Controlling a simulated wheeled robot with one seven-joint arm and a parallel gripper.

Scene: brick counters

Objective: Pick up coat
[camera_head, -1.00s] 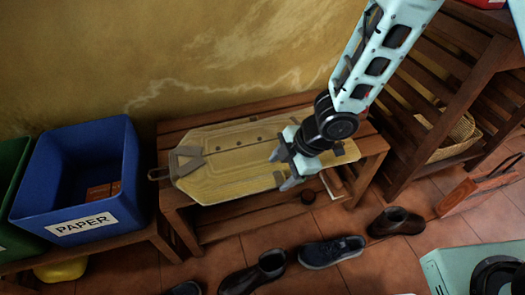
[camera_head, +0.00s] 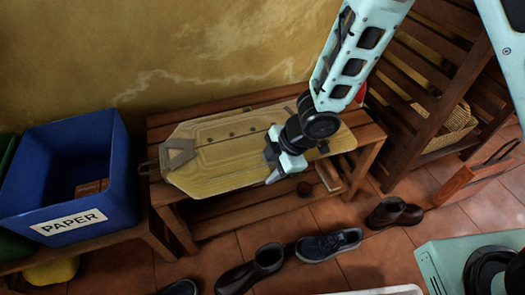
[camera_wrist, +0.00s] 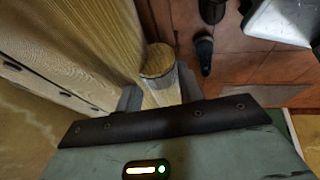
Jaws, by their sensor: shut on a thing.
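A folded yellow-tan coat (camera_head: 215,165) with grey-brown trim and dark buttons lies flat on a slatted wooden bench (camera_head: 170,213). My gripper (camera_head: 272,170) points down at the coat's front edge, right of its middle. In the wrist view the coat's ribbed cloth (camera_wrist: 95,30) fills the upper left. A rounded tan end of the coat, perhaps a sleeve, sits between the fingers of my gripper (camera_wrist: 157,88), which are shut on it. My wrist hides part of the coat's right half. The coat still rests on the bench.
A blue PAPER bin (camera_head: 68,180) stands left of the bench. Several shoes, including a dark sneaker (camera_head: 328,245) and a brown boot (camera_head: 395,213), lie on the tiles in front. A slatted wooden rack (camera_head: 425,85) stands to the right, and a wall rises behind.

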